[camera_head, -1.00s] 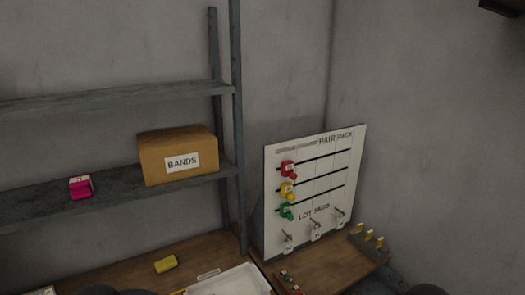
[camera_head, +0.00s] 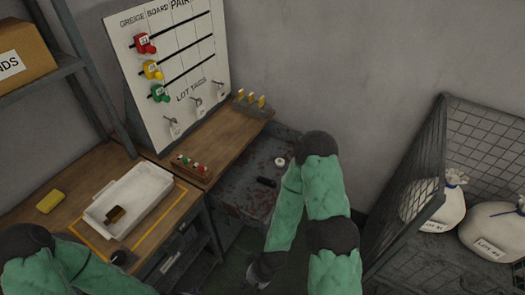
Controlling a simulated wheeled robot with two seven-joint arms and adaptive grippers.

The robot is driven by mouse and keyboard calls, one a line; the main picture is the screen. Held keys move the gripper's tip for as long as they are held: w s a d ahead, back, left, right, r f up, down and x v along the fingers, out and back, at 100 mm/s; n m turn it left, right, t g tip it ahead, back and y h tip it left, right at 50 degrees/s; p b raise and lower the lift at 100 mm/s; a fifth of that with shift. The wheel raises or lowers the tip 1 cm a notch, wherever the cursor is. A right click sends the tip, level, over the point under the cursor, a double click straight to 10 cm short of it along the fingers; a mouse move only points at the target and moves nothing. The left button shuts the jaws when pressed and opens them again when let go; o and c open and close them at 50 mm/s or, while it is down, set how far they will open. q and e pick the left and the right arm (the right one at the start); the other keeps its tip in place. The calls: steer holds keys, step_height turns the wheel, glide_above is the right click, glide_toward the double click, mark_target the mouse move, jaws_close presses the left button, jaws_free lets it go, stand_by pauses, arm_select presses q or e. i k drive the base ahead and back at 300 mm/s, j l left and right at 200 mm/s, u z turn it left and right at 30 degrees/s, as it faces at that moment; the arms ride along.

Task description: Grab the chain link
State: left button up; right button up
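I cannot pick out a chain link with certainty. A small dark object (camera_head: 265,182) lies on the worn low surface (camera_head: 235,200) right of the bench, with a small white ring-like piece (camera_head: 280,161) just beyond it. My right arm comes down in green sleeves, and my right gripper (camera_head: 262,271) hangs low at the bottom middle, nearer the camera than these pieces and apart from them. Its fingers are small and dark, so its opening is unclear.
A pegboard (camera_head: 205,62) with coloured tags stands behind. A mesh cage (camera_head: 485,130) with white sacks (camera_head: 498,228) stands at right.

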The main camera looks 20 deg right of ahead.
mark_target(261, 179)
steer(key=l+z, duration=0.15)
steer(key=z, duration=0.65)
steer(key=i+l+u, duration=0.25)
steer(key=l+u, duration=0.5)
steer(key=i+l, duration=0.05)
steer(key=l, duration=0.05)
